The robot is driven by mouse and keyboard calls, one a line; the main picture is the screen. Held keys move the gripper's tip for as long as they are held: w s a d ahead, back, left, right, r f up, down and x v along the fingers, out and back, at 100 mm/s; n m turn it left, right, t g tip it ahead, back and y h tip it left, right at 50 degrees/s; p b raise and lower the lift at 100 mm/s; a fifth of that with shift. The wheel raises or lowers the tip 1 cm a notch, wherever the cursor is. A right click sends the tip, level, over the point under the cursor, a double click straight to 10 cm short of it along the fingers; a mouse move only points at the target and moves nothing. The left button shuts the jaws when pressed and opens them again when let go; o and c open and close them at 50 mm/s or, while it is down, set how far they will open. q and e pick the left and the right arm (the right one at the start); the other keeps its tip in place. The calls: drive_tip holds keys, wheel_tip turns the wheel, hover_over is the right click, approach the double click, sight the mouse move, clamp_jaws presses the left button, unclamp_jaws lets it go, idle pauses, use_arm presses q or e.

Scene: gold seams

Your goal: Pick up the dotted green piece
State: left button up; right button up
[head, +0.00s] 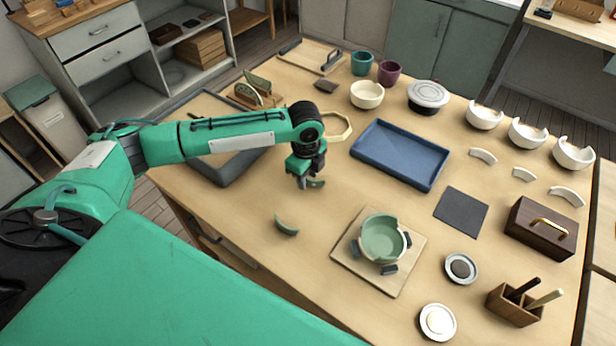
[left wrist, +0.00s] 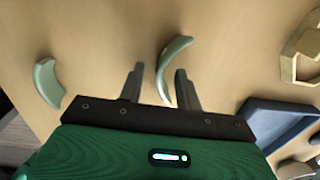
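My left gripper (head: 303,184) is open, pointing down low over the table; its two fingers also show in the left wrist view (left wrist: 160,72). One curved green piece (head: 317,183) lies at the fingers, partly hidden in the head view. In the left wrist view this piece (left wrist: 174,52) runs between the two spread fingertips, and I see no clear grip on it. A second curved green piece (head: 286,225) lies apart on the table nearer me, and in the left wrist view (left wrist: 47,83) it is at left. I cannot make out dots on either piece. My right gripper is not in view.
A green broken bowl (head: 382,238) stands on a square board (head: 350,262). A blue tray (head: 399,153) lies right of my gripper, a grey tray (head: 228,176) behind my arm. A hexagonal ring (head: 346,134) lies beyond the gripper. Bare table surrounds the second piece.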

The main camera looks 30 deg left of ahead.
use_arm(q)
drive_tip(key=shift+f, duration=0.25)
clamp_jaws()
drive_tip(key=shift+r, duration=0.1)
